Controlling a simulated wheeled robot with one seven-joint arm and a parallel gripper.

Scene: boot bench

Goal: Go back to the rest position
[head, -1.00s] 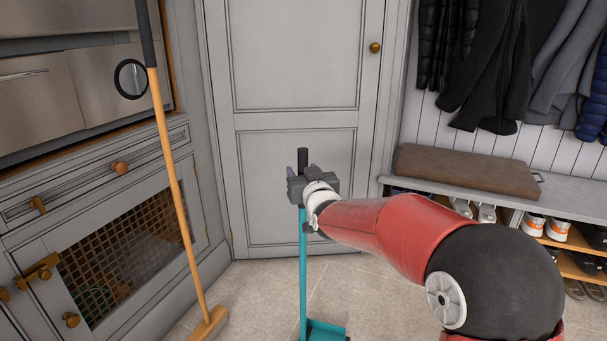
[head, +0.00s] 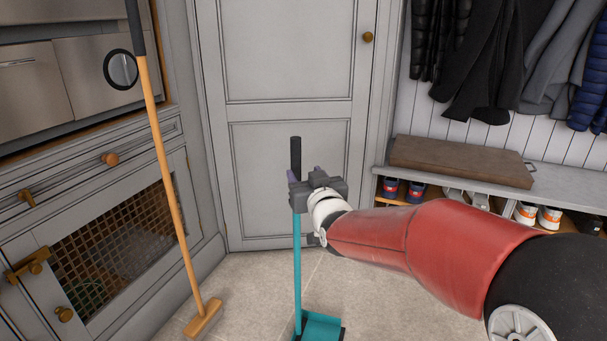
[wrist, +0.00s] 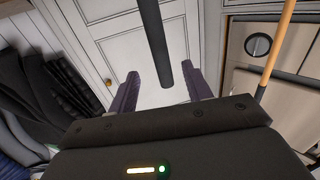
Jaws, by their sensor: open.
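My gripper (head: 300,176) is in the middle of the head view, at the end of my red arm. It is at the upper part of a long-handled teal dustpan (head: 297,260), whose black grip (head: 295,153) rises above the jaws. In the wrist view, my gripper's two purple fingers (wrist: 162,88) are spread apart. The black grip (wrist: 153,40) shows between them, with gaps on both sides. The teal pan (head: 322,325) is low on the tiled floor. The gripper's body hides part of the handle.
A wooden broom (head: 165,150) leans upright at left by the grey cabinet (head: 100,215). A grey door (head: 290,110) stands behind. At right are a shoe bench (head: 560,187) with a brown cushion (head: 455,160) and hanging coats (head: 500,60). Floor between is clear.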

